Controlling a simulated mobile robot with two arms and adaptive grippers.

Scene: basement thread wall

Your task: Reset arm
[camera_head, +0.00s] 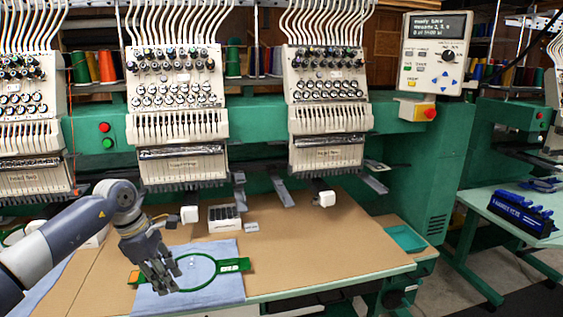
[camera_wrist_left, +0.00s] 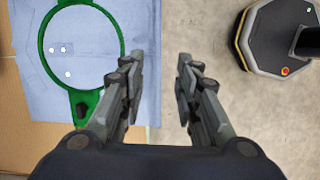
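My left arm comes in from the left in the head view, with the left gripper (camera_head: 168,288) pointing down over the table's front part. In the left wrist view the left gripper (camera_wrist_left: 157,80) has its two fingers apart with nothing between them. A green embroidery hoop (camera_head: 217,270) lies on a light blue cloth (camera_head: 228,293) below and beside the gripper. The wrist view also shows the hoop (camera_wrist_left: 122,45) and the cloth (camera_wrist_left: 148,50) to the left of the fingers. My right gripper is in neither view.
The brown work table (camera_head: 330,240) carries a small box with dark compartments (camera_head: 224,216) and a teal pad (camera_head: 405,238) at its right end. White embroidery machine heads (camera_head: 178,120) hang behind. A control panel (camera_head: 432,55) stands upper right. My base (camera_wrist_left: 285,40) shows over bare floor in the wrist view.

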